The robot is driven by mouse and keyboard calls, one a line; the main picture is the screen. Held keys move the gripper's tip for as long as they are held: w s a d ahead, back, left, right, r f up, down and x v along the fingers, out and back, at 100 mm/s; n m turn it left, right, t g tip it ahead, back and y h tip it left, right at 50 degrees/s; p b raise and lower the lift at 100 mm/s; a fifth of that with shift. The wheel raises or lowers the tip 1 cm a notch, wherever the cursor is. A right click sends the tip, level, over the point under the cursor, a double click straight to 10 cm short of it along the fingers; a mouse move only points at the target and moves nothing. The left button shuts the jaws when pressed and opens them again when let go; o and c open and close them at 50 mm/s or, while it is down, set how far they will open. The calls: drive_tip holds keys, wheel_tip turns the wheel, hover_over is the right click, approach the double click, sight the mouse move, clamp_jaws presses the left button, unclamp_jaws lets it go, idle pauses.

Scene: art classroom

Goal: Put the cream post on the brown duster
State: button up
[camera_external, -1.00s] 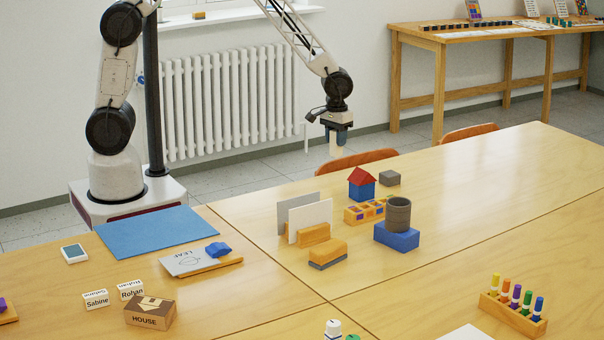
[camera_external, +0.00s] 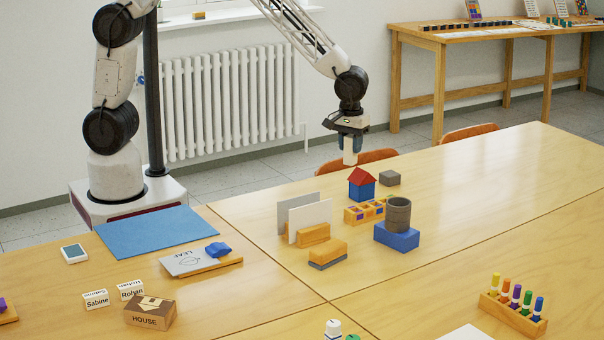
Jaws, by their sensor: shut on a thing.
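The cream post (camera_external: 350,158) hangs upright below my gripper (camera_external: 350,143), which is shut on its upper part. The post is in the air near the far edge of the table, behind and to the left of the red-roofed house. The duster (camera_external: 328,251), an orange-brown block with a grey underside, lies on the table in front of the card holder. My gripper is well above and behind it. The top of the duster is bare.
A card holder (camera_external: 313,235) with upright cards, a red-roofed house (camera_external: 362,186), a small grey-brown block (camera_external: 389,178), a patterned tray (camera_external: 354,215) and a dark cup (camera_external: 398,214) on a blue block (camera_external: 396,238) stand around. The table's right side is largely clear.

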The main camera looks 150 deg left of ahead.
drive_tip(key=w+d+r+m, duration=0.1)
drive_tip(key=w+d, duration=0.5)
drive_tip(key=w, duration=0.2)
drive_tip(key=w+d+r+m, duration=0.1)
drive_tip(key=w+d+m, duration=0.1)
drive_tip(key=w+d, duration=0.5)
wheel_tip(320, 180, up, 3)
drive_tip(key=m, duration=0.2)
hover_over(328, 246)
drive_tip(key=shift+f, duration=0.2)
wheel_tip(328, 246, down, 6)
drive_tip(key=shift+f, duration=0.15)
drive_tip(key=shift+f, duration=0.1)
drive_tip(key=shift+f, duration=1.75)
drive_tip(key=shift+f, duration=0.15)
